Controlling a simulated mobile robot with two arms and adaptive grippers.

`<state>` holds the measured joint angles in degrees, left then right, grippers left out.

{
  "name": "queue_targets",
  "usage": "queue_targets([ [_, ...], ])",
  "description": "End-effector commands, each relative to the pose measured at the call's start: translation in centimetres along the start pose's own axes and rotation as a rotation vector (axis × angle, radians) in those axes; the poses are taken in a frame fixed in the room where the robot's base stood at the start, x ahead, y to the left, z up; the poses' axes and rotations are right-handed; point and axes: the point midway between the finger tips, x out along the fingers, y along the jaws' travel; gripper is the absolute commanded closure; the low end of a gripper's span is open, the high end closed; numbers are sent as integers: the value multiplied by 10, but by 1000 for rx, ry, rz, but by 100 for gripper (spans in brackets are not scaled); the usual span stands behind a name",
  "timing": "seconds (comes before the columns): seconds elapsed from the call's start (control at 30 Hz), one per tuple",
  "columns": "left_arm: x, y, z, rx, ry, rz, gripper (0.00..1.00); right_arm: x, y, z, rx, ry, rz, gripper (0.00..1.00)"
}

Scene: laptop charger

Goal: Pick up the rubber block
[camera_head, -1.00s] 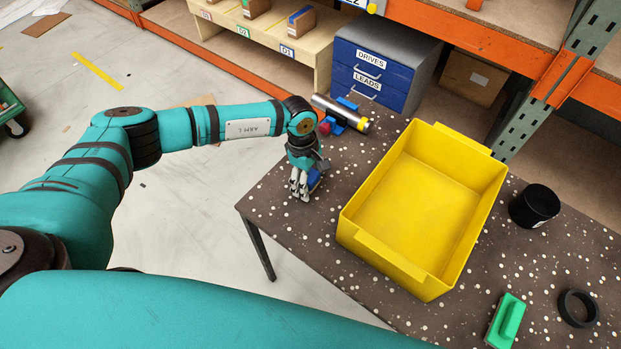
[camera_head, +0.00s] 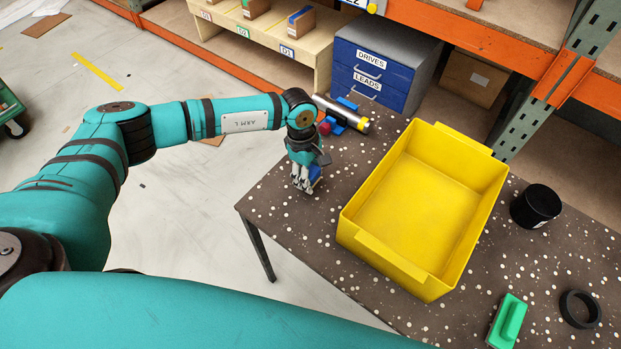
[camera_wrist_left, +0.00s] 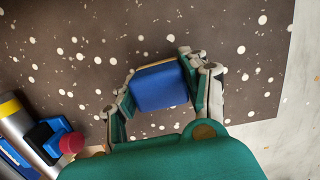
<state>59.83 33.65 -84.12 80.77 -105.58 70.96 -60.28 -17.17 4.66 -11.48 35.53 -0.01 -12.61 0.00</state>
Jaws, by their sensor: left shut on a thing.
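The rubber block is most likely the blue block (camera_wrist_left: 159,86) between the fingers of my left gripper (camera_wrist_left: 162,88) in the left wrist view. Both fingers touch its sides, so the gripper is shut on it. In the head view, my left gripper (camera_head: 305,184) points down over the left part of the speckled table. A bit of the blue block (camera_head: 314,173) shows at its fingers there. The rest is hidden by the gripper. I cannot tell whether the block touches the table. My right gripper is not in view.
A yellow bin (camera_head: 350,228) stands empty right of my left gripper. A silver cylinder (camera_head: 335,108), a blue clamp-like part and a red ball lie behind the gripper. A black cylinder (camera_head: 535,207), black ring (camera_head: 579,309) and green block (camera_head: 507,321) lie at right.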

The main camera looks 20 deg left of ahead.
Motion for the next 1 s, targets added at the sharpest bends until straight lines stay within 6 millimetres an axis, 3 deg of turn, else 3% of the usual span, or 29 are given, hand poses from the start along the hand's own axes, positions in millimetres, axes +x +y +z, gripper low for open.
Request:
queue_targets([
  [0.1,-18,0,2,1,0,4,87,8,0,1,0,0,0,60],
  [0.63,-19,-122,50,2,-1,0,87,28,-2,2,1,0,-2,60],
  [0.8,-21,-142,58,1,-1,0,87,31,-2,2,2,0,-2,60],
  [1.0,-22,-149,61,-1,0,1,87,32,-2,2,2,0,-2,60],
])
